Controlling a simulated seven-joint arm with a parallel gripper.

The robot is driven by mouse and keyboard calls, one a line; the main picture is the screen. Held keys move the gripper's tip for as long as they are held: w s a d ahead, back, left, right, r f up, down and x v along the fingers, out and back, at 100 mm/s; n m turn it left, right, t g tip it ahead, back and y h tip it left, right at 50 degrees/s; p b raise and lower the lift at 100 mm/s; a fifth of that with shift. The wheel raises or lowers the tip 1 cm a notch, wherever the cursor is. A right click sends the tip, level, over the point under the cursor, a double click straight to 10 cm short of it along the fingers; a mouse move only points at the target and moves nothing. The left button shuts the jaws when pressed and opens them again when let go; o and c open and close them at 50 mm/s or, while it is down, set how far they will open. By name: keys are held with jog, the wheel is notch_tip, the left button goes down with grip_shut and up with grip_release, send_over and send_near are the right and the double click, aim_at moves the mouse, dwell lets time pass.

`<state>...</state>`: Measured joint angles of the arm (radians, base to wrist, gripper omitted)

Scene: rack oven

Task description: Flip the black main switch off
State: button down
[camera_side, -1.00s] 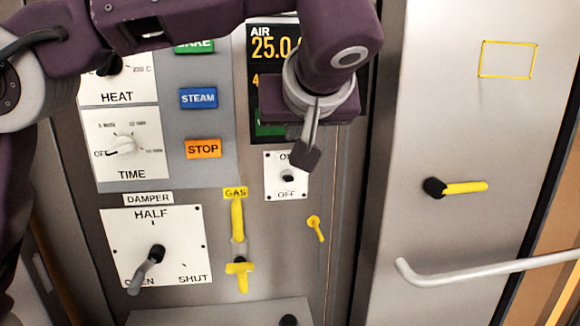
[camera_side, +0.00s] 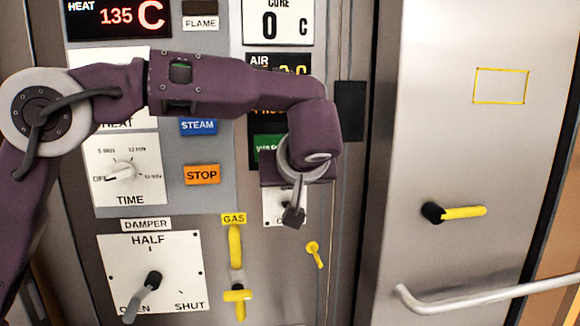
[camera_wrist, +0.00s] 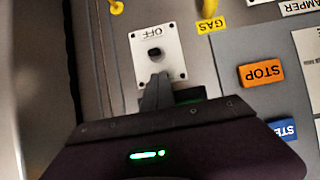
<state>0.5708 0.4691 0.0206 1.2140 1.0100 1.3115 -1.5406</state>
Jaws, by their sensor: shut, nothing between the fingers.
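The main switch is a small black lever (camera_wrist: 155,53) on a white plate (camera_wrist: 172,42) in the wrist view, which shows the panel upside down. The OFF label is readable; the ON side is covered by my fingers. Which way the lever is tipped I cannot tell. My gripper (camera_wrist: 158,80) is shut and empty, its tips over the plate close to the lever on the ON side. Contact is not clear. In the side view my gripper (camera_side: 294,217) hides the lever and most of the plate (camera_side: 271,209).
The yellow gas handle (camera_side: 235,245) stands left of the plate, and a small yellow lever (camera_side: 315,254) lies below right. STOP (camera_side: 202,174) and STEAM (camera_side: 198,126) buttons are to the left. The door with its bar handle (camera_side: 480,296) is on the right.

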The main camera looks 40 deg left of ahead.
jog(key=shift+s+d+f, duration=0.1)
jog(key=shift+s+f, duration=0.05)
jog(key=shift+f, duration=0.35)
jog(key=shift+s+d+f, duration=0.1)
jog(key=shift+f, duration=0.4)
jog(key=shift+s+d+f+t+y, duration=0.1)
jog(key=shift+f+t+y, duration=0.05)
jog(key=shift+t+y, duration=0.15)
